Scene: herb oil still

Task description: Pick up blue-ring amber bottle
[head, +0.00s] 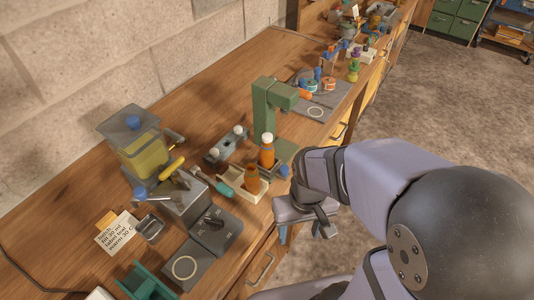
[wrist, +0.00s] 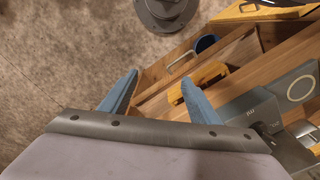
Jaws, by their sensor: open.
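Two amber bottles stand close together on the bench in the head view. One amber bottle (head: 266,155) has a white cap and stands beside the green column stand. The other amber bottle (head: 252,181) stands nearer, in a pale tray (head: 262,202). No blue ring is clear on either, so I cannot tell which one has it. My gripper (wrist: 159,78) has its two blue fingers spread in the wrist view, with nothing between them. In the head view it is at the bench's front edge, right of the bottles, partly hidden by my arm. No amber bottle is clear in the wrist view.
A green stand (head: 265,108) rises behind the bottles. A grey scale (head: 187,266) lies nearer; a yellow-filled tank (head: 138,148) stands at the left. Below the fingers, the wrist view shows a wooden compartment with a blue cup (wrist: 205,44) and a yellow piece (wrist: 200,75).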

